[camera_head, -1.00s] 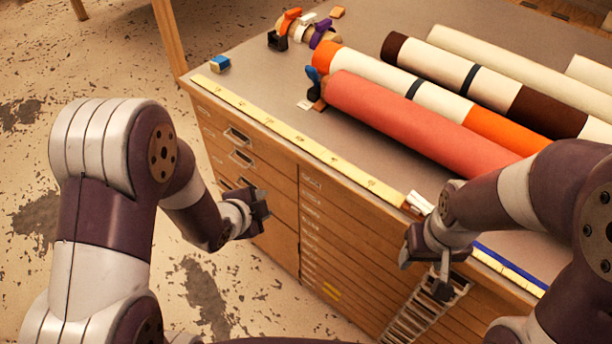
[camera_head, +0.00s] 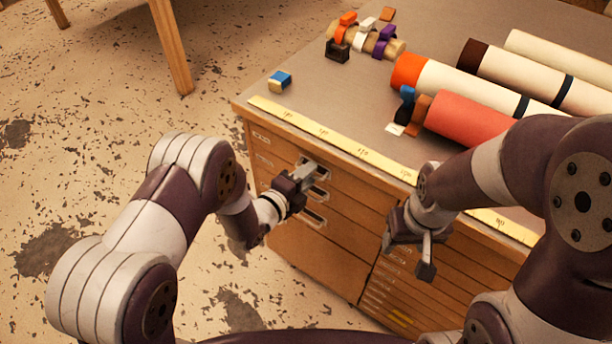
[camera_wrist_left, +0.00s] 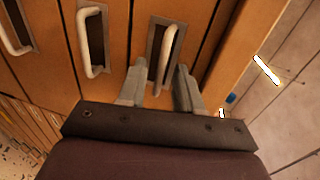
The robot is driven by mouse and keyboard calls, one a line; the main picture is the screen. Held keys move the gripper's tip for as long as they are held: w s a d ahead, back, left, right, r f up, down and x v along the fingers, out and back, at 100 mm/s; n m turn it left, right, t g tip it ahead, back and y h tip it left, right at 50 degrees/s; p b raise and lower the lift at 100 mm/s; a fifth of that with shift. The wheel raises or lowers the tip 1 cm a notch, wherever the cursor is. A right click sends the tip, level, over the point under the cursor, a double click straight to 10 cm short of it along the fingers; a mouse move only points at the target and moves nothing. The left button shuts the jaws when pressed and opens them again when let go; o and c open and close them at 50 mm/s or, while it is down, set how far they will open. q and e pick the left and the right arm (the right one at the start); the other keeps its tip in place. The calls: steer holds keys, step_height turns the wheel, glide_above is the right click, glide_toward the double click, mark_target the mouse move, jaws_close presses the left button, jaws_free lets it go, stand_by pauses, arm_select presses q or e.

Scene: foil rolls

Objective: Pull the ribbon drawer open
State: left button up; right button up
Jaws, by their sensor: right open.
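The wooden cabinet's left column has several drawers with metal pull handles. My left gripper (camera_head: 306,174) is at the upper handles of this column in the head view. In the left wrist view, the gripper (camera_wrist_left: 160,70) is open, with one finger on each side of the handle (camera_wrist_left: 167,48) nearest the tabletop. I cannot tell whether the fingers touch it. The drawer fronts (camera_head: 335,235) look flush. Which drawer is the ribbon drawer cannot be read. My right gripper (camera_head: 412,252) is open and empty in front of the right-hand drawers.
A yellow ruler strip (camera_head: 335,140) runs along the tabletop's front edge. On top are a red roll (camera_head: 465,120), several pale rolls, ribbon spools (camera_head: 365,38) and a blue-and-cream block (camera_head: 280,80). The floor left of the cabinet (camera_head: 110,95) is clear.

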arm_select(q)
steer(key=shift+w, duration=0.1)
jaws_close()
stand_by(1.3)
